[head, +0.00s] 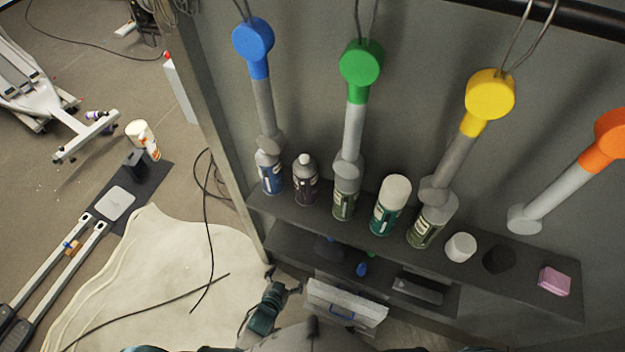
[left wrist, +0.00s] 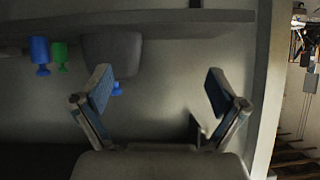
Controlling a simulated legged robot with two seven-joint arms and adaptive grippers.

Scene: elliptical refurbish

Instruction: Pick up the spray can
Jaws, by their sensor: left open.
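Several upright spray cans stand in a row on the upper shelf (head: 522,275) in the head view. They are a blue can (head: 271,178), a dark purple can (head: 305,186), a grey-green can (head: 344,203), a teal can with a pale cap (head: 385,218) and a dark green can (head: 424,234). Which one the task means cannot be told. My left gripper (head: 284,284) is below and in front of the shelf's left end, apart from the cans. In the left wrist view its fingers (left wrist: 158,95) are spread with nothing between them. My right gripper is not visible.
A white cup (head: 460,247), black cup (head: 499,259) and pink block (head: 554,281) occupy the shelf's right part. Blue, green, yellow and orange-topped hanging tools reach down near the cans. A lower shelf (head: 285,246) holds small items. A wall post (head: 222,150) stands left; cables cross the floor.

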